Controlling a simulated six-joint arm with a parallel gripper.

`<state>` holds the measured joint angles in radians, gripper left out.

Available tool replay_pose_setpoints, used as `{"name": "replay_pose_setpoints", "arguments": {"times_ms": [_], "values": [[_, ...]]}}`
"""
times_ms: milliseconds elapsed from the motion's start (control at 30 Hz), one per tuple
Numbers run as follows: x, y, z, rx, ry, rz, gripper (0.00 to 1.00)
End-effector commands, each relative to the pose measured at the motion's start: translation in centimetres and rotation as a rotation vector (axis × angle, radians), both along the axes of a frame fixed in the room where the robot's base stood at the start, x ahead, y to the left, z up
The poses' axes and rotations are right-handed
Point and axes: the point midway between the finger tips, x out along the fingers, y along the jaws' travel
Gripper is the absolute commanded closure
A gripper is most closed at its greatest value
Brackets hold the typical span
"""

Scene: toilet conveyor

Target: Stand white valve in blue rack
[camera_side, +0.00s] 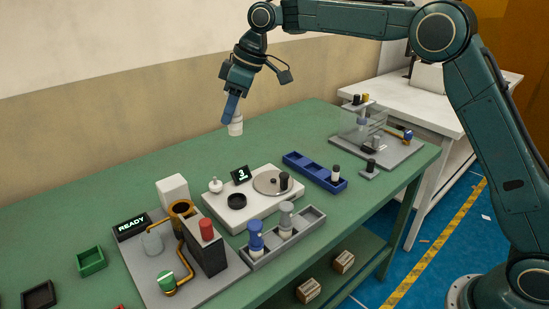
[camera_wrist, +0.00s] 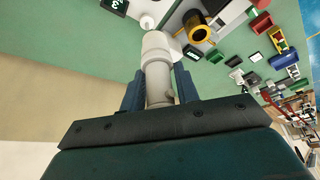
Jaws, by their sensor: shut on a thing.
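My gripper (camera_side: 231,111) is shut on the white valve (camera_side: 236,126), high above the back part of the green table. In the wrist view the valve (camera_wrist: 157,58) sits between the two blue fingers, its rounded end pointing away from my gripper. The blue rack (camera_side: 306,165) lies on the table, to the right of and below my gripper in the side view. It is a long tray with several compartments. A small white piece with a dark top (camera_side: 335,172) stands at its right end; the other compartments look empty.
A grey rack (camera_side: 314,221) holds a blue-topped valve (camera_side: 256,238) and a grey-topped valve (camera_side: 286,216). A white station with a disc (camera_side: 268,181) lies between the racks. A test rig (camera_side: 208,251) stands front left; a clear-plated fixture (camera_side: 365,135) stands at right.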

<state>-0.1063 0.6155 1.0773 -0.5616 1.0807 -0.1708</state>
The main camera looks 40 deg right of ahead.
Motion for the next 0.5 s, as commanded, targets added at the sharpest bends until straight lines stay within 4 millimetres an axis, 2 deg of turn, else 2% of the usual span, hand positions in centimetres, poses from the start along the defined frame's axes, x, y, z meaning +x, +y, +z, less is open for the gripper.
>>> {"name": "replay_pose_setpoints", "arguments": {"times_ms": [267,500], "values": [[1.1,-6.7,-0.7,-0.002,0.002,-0.016,0.95],[1.3,-14.6,-1.6,-0.002,0.004,-0.029,0.95]]}}
